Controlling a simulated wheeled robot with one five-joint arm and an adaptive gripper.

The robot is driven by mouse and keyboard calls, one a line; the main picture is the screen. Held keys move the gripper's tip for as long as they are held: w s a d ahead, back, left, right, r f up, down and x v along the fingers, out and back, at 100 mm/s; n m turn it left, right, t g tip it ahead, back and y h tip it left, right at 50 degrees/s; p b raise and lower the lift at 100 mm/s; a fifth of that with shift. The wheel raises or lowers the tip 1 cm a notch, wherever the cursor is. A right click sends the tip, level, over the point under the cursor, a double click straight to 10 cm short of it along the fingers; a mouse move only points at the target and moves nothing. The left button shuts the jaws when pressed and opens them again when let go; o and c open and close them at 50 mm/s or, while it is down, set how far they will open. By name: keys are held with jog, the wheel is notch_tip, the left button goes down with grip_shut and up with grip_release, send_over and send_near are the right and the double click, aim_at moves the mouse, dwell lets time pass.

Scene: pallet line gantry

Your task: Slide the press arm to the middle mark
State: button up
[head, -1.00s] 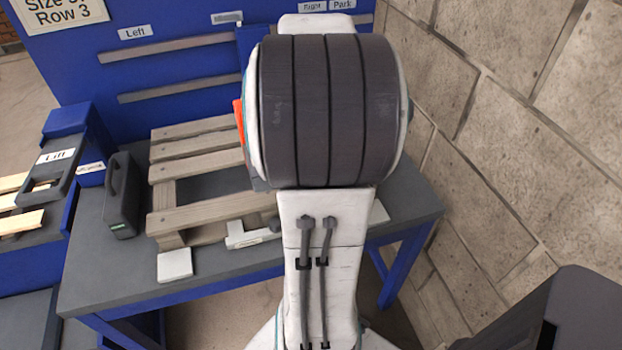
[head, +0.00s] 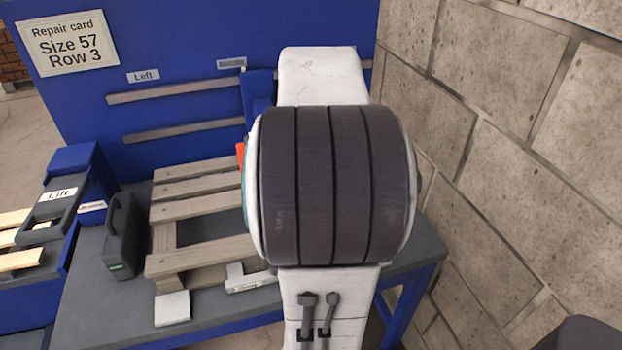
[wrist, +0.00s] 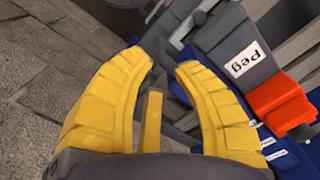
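The press arm shows in the head view as a blue upright (head: 258,88) on the back panel, with an orange part (head: 240,152) lower down; my arm hides the rest. It stands just right of a small label (head: 231,64), too blurred to read, which lies right of the "Left" label (head: 143,76). In the wrist view a grey block marked "peg" (wrist: 222,45) has an orange block (wrist: 281,103) on its end. My gripper (wrist: 168,66) has its yellow fingers spread apart with nothing between the tips, to the left of the grey block. The head view does not show the fingers.
A wooden pallet (head: 200,260) lies on the grey bench (head: 85,300) below the panel. A dark case (head: 120,238) and a white block (head: 172,309) stand by it. A "Lift" station (head: 60,205) is at left. A stone wall (head: 500,130) closes the right side.

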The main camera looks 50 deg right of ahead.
jog(key=shift+r, duration=2.75)
